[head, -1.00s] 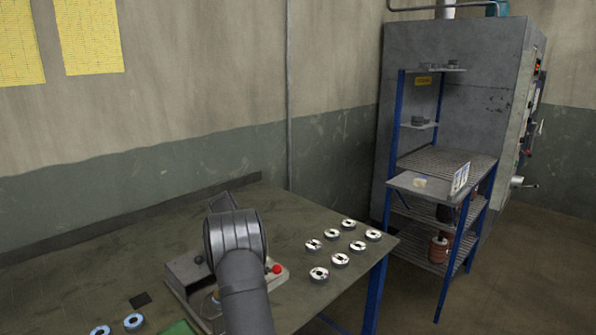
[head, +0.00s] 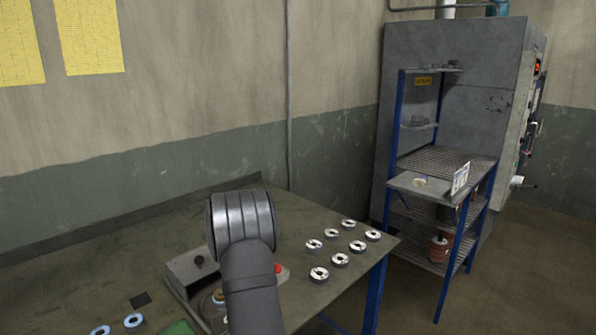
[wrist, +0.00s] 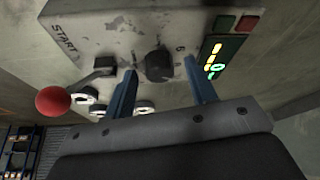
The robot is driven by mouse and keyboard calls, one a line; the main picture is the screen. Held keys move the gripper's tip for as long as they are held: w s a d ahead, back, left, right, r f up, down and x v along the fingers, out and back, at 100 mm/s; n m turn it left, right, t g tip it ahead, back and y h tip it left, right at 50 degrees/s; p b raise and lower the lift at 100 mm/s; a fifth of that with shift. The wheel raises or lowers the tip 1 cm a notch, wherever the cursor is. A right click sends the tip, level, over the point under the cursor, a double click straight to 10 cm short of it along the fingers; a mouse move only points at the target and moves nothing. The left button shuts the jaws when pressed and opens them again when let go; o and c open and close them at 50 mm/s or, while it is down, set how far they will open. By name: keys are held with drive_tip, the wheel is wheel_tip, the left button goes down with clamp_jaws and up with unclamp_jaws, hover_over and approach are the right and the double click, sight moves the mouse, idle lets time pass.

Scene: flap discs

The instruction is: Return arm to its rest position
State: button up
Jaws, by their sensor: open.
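My gripper (wrist: 160,85) shows in the wrist view with its two blue fingers apart and nothing between them. Beyond the fingertips is a grey control box (wrist: 110,25) marked START, with a black knob (wrist: 158,65), a red ball-ended lever (wrist: 53,101) and a lit display (wrist: 214,60). I cannot tell whether the fingertips touch it. In the head view my arm (head: 245,250) rises in front of the control box (head: 190,272) and hides part of it. My gripper is hidden there.
Several flap discs (head: 319,274) lie in rows on the table's (head: 230,200) right side. A blue-framed shelf rack (head: 392,150) stands right of the table, before a large grey cabinet (head: 450,45).

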drive_tip(key=n+y, duration=0.1)
drive_tip(key=n, duration=0.2)
drive_tip(key=shift+d+n+t, duration=0.1)
drive_tip(key=shift+n+t, duration=0.2)
drive_tip(key=shift+n, duration=0.1)
drive_tip(key=shift+d+n+y, duration=0.1)
drive_tip(key=shift+n+y, duration=0.8)
drive_tip(key=shift+n, duration=1)
